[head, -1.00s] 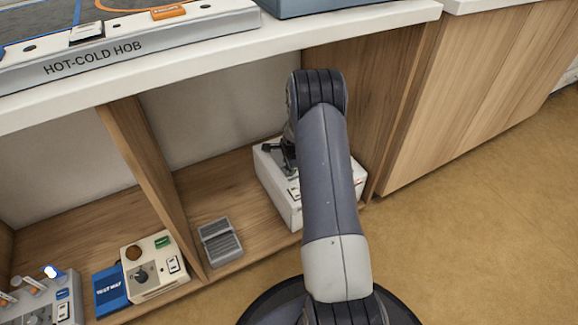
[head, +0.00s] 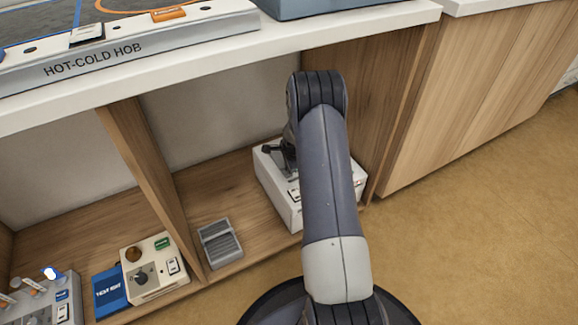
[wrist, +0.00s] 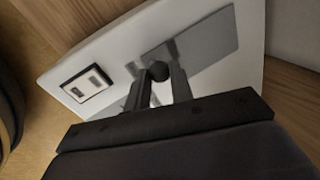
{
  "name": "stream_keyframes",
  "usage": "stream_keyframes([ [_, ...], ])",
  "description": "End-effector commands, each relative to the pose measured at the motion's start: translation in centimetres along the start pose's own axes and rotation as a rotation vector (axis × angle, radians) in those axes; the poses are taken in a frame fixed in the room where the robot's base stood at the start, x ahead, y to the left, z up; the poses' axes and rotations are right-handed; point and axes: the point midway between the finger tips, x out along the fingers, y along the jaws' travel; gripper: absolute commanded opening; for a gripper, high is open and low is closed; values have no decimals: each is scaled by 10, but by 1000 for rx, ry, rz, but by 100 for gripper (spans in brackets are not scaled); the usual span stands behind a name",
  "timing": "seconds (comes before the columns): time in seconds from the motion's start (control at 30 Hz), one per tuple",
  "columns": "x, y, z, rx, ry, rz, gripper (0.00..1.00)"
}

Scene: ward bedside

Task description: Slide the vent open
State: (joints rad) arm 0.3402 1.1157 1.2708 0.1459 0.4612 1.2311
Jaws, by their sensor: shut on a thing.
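A white box (head: 280,205) stands on the lower shelf in the right bay, partly hidden behind my arm. In the wrist view its white top face (wrist: 205,22) carries a dark round knob (wrist: 158,70) and a darker grey area beside it. My gripper (wrist: 157,84) is shut on the knob, one finger on each side of it. In the head view my gripper (head: 284,156) is low over the box and mostly hidden by my arm. No label reading vent is legible, and how far the knob has slid cannot be told.
A switch plate (wrist: 87,83) is on the box face near my fingers. A wooden divider (head: 150,180), a cream control box (head: 153,268) and a blue box (head: 110,292) are farther left. The counter (head: 370,22) overhangs the shelf.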

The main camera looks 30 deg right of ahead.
Motion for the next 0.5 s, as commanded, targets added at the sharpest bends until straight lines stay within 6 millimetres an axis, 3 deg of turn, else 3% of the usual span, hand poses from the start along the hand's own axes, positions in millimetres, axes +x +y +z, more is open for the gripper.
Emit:
stream_keyframes([
  [0.33, 4, -9, -60, 3, 1, -2, 0],
  [0.5, 4, -11, -74, 0, 0, -1, 0],
])
